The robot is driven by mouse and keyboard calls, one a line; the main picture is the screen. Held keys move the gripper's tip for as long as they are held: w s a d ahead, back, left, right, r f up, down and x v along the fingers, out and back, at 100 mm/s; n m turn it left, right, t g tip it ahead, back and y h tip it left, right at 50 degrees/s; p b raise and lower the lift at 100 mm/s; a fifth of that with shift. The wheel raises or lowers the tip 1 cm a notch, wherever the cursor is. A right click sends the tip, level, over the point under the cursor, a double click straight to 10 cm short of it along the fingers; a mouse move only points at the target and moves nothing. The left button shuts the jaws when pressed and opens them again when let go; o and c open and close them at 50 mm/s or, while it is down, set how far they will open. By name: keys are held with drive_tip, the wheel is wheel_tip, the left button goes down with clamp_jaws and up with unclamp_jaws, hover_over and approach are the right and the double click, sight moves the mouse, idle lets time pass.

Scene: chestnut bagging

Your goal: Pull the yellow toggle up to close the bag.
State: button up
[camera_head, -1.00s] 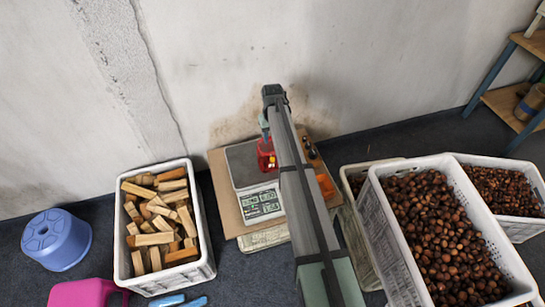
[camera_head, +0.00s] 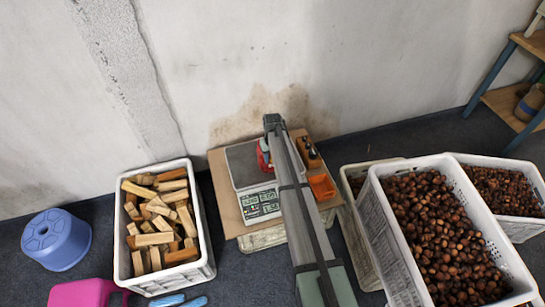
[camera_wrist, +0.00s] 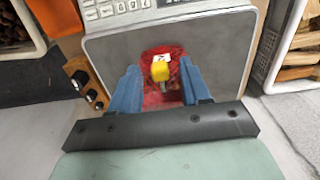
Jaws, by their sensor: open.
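A red mesh bag (camera_head: 262,158) stands on the plate of the scale (camera_head: 240,164), mostly hidden behind my arm in the head view. In the wrist view the red bag (camera_wrist: 162,96) sits between my fingers, with the yellow toggle (camera_wrist: 160,71) at its top and a small white tag just beyond it. My gripper (camera_wrist: 160,66) is open, its two blue fingers on either side of the bag and toggle. A gap shows between each finger and the toggle. I cannot tell whether the fingers touch the mesh.
The scale stands on a brown board (camera_head: 222,188). An orange scoop-like tray (camera_head: 322,186) and small dark-topped items (camera_head: 309,150) lie right of it. A crate of wood blocks (camera_head: 205,235) stands left, crates of chestnuts (camera_head: 395,245) right. The wall is close behind.

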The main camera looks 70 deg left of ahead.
drive_tip(key=shift+f, duration=0.1)
drive_tip(key=shift+c, duration=0.3)
clamp_jaws()
idle(0.4)
